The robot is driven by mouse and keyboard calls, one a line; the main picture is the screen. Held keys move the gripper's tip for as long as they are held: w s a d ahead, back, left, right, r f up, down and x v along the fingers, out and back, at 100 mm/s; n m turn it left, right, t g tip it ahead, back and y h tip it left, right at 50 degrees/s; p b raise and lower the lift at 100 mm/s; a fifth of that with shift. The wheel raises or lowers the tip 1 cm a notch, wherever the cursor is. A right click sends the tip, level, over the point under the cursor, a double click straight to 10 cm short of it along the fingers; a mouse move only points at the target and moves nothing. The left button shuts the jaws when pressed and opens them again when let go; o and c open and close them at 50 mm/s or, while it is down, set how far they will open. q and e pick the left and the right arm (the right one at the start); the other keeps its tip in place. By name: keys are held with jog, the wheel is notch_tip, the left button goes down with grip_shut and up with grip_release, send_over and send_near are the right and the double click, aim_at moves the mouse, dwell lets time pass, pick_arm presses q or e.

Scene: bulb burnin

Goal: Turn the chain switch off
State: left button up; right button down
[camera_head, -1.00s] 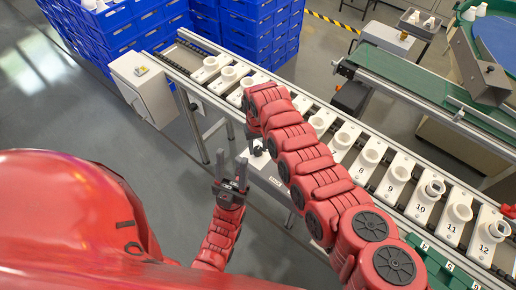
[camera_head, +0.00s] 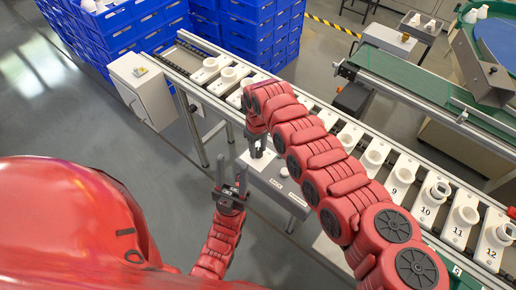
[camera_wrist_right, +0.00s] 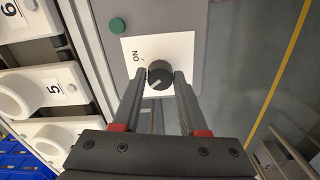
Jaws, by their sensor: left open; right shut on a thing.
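The chain switch is a black round knob (camera_wrist_right: 159,76) with a pale pointer line, on a white plate (camera_wrist_right: 185,50) marked ON. The plate is on a grey control box (camera_head: 284,190) beside the conveyor. My right gripper (camera_wrist_right: 160,80) has its two fingers on either side of the knob and is shut on it. In the head view my right gripper (camera_head: 257,150) reaches down to the plate and hides most of the knob. My left gripper (camera_head: 230,168) is open and empty, in the air left of the box.
A conveyor carries numbered white holders (camera_head: 401,178) behind the box. A green button (camera_wrist_right: 117,25) sits on the box near the plate. A grey-white cabinet (camera_head: 142,88) and blue crates (camera_head: 110,35) stand at the left and back. The floor left of the box is clear.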

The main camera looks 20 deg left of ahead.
aim_at(258, 150)
jog(key=shift+c, duration=2.2)
grip_release()
jog(key=shift+r, duration=0.1)
notch_tip(258, 150, up, 17)
jog(key=b, duration=0.3)
jog(key=shift+s, duration=0.1)
